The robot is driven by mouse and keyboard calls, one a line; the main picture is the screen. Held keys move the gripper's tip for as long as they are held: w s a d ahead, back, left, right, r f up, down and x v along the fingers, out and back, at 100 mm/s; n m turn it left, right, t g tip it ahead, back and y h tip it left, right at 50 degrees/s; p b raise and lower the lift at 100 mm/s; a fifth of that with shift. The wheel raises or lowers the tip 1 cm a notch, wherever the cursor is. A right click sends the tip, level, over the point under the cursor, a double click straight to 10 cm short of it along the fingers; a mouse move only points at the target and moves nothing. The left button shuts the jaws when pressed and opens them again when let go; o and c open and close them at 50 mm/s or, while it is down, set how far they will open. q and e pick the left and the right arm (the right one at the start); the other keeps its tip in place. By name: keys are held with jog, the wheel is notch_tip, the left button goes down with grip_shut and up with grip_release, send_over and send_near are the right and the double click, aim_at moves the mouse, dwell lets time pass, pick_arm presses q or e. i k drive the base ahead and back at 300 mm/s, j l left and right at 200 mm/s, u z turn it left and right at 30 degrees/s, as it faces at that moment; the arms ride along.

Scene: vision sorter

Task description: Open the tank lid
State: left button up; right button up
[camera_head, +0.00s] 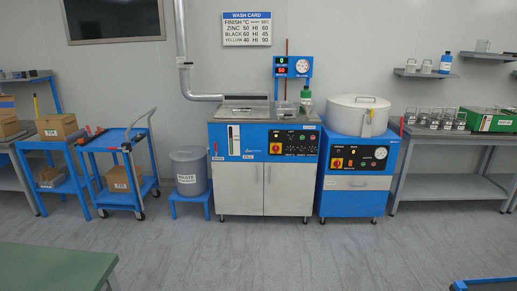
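The blue and white wash tank cabinet (265,184) stands against the back wall in the middle of the view. A flat grey lid (244,110) lies level over the left part of its top and looks closed. Any handle on it is too small to make out. The cabinet is well ahead across open floor. Neither of my grippers is in view.
A round white drum machine (357,117) stands right of the tank. A grey waste bin (189,172) on a blue stand is to the left, beside a blue cart (128,190). The grey floor (250,255) ahead is clear. A green tabletop (50,268) juts in at lower left.

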aim_at(260, 111)
jog(key=i+j, duration=0.2)
jog(key=i, duration=0.35)
jog(key=i+j, duration=0.15)
jog(key=i, duration=0.4)
jog(key=i+j, duration=0.2)
jog(key=i, duration=0.35)
jog(key=i+j+u, duration=0.1)
jog(key=i, duration=0.45)
jog(key=i+u, duration=0.35)
jog(key=i, duration=0.3)
jog(key=i+l+u, duration=0.15)
jog(key=i+u, duration=0.25)
jog(key=i, duration=0.3)
